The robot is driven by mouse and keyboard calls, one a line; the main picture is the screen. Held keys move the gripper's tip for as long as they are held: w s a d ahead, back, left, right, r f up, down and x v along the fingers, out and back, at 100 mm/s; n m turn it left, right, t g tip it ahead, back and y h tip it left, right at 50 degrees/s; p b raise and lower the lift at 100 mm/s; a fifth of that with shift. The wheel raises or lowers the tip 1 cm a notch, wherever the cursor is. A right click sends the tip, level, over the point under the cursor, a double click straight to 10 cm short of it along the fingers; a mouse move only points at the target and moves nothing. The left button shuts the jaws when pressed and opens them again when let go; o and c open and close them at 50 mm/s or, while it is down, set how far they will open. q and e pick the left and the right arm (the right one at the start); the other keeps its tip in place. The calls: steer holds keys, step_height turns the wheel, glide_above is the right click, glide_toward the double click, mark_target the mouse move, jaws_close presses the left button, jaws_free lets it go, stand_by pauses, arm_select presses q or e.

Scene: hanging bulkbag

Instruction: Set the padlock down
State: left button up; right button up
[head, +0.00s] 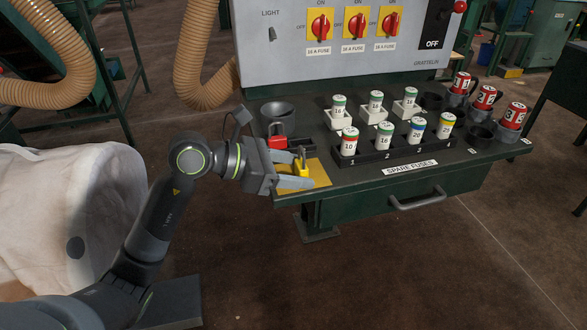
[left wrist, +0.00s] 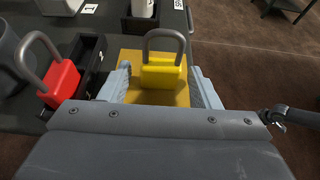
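The yellow padlock (head: 302,168) with its grey shackle stands upright at the yellow patch (head: 318,174) on the left front corner of the dark bench. It also shows in the left wrist view (left wrist: 162,75). My left gripper (head: 294,170) is open, with one finger on each side of the padlock. In the left wrist view a gap shows between the padlock and each finger. Whether the padlock's base touches the patch is hard to see. My right gripper is not in view.
A red padlock (left wrist: 61,82) stands close beside, by a black tray (left wrist: 92,62) and a dark cup (head: 277,117). Fuses in a black rack (head: 400,152) fill the bench middle. A grey switch panel (head: 290,55) rises behind. Open floor lies in front.

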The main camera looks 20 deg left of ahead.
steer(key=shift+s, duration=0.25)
arm_select(q)
steer(key=shift+r, duration=0.15)
steer(key=shift+s+a, duration=0.1)
steer(key=shift+a, duration=0.2)
steer(key=v, duration=1.1)
steer(key=shift+s+p, duration=0.2)
steer(key=shift+p, duration=0.1)
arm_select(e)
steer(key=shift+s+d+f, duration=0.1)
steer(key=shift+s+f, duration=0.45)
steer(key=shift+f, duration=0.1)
arm_select(q)
steer(key=shift+r, duration=0.1)
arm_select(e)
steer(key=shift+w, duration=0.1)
